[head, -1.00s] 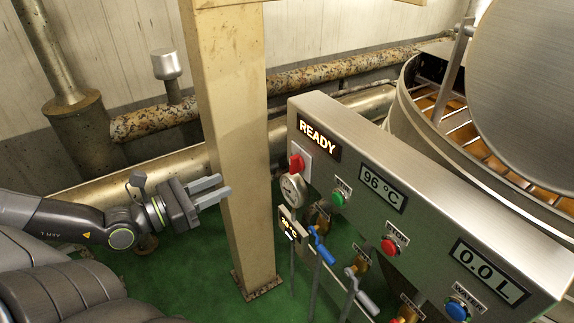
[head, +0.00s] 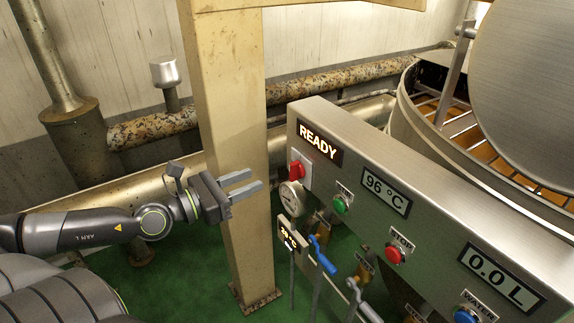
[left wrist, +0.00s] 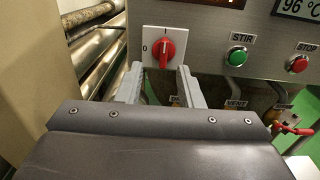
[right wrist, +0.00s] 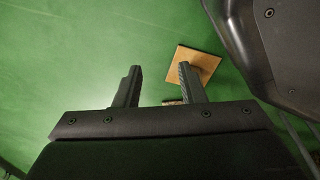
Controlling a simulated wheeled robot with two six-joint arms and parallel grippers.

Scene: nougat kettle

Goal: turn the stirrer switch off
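A red rotary switch (head: 296,170) sits on a white plate at the left end of the steel control panel (head: 420,195). In the left wrist view the red switch (left wrist: 165,47) has its handle pointing down, and a "0" is marked on the plate to its left. My left gripper (head: 257,180) is open and empty, to the left of the switch in the head view. In the left wrist view its fingers (left wrist: 158,76) stand apart below and either side of the switch, not gripping it. My right gripper (right wrist: 160,70) is open and empty over the green floor.
A green STIR button (head: 340,205) and a red STOP button (head: 395,254) are right of the switch. The display (head: 319,142) reads READY. A beige post (head: 229,130) stands close by my left gripper.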

